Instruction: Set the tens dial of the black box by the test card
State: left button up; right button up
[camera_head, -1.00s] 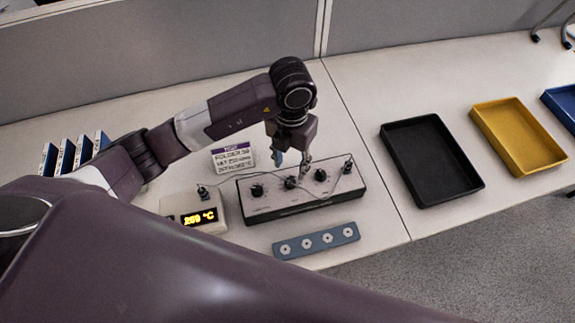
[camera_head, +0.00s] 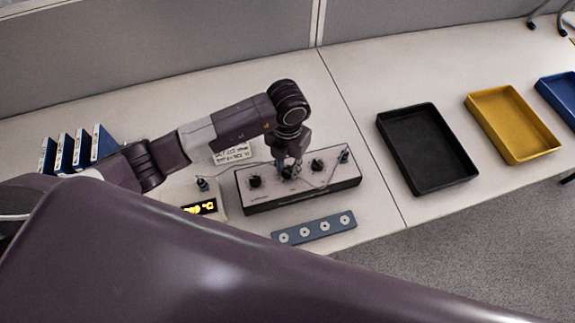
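The black box (camera_head: 318,197) with a light top panel sits on the table. Its left dial (camera_head: 255,181) and right dial (camera_head: 317,165) show clear. The middle dial (camera_head: 288,173) is partly hidden under my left gripper (camera_head: 289,167), which points down with its fingertips at this dial; I cannot tell whether they are closed on it. The test card (camera_head: 232,153) lies behind the box, its upper part covered by my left arm. The display unit (camera_head: 207,208) with yellow digits stands left of the box, partly covered by my arm. My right gripper is not in view.
A blue-grey strip with several round white pieces (camera_head: 314,228) lies in front of the box. Black (camera_head: 428,190), yellow (camera_head: 513,158) and blue (camera_head: 559,82) trays stand to the right. Blue folders (camera_head: 83,150) stand at left. Thin leads run to plugs beside and on the box.

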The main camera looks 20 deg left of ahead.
pick_arm(q)
grip_shut()
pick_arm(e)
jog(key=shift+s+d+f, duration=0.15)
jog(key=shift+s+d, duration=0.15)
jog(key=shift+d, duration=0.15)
pick_arm(q)
jog(key=shift+f+m+b, duration=0.1)
jog(key=shift+m+b, duration=0.5)
jog(key=shift+b, duration=0.15)
jog(key=shift+w+m+b, duration=0.1)
jog(key=shift+m+b, duration=1.7)
jog(key=shift+m, duration=0.1)
jog(key=shift+m+b, duration=0.4)
jog(key=shift+m, duration=0.1)
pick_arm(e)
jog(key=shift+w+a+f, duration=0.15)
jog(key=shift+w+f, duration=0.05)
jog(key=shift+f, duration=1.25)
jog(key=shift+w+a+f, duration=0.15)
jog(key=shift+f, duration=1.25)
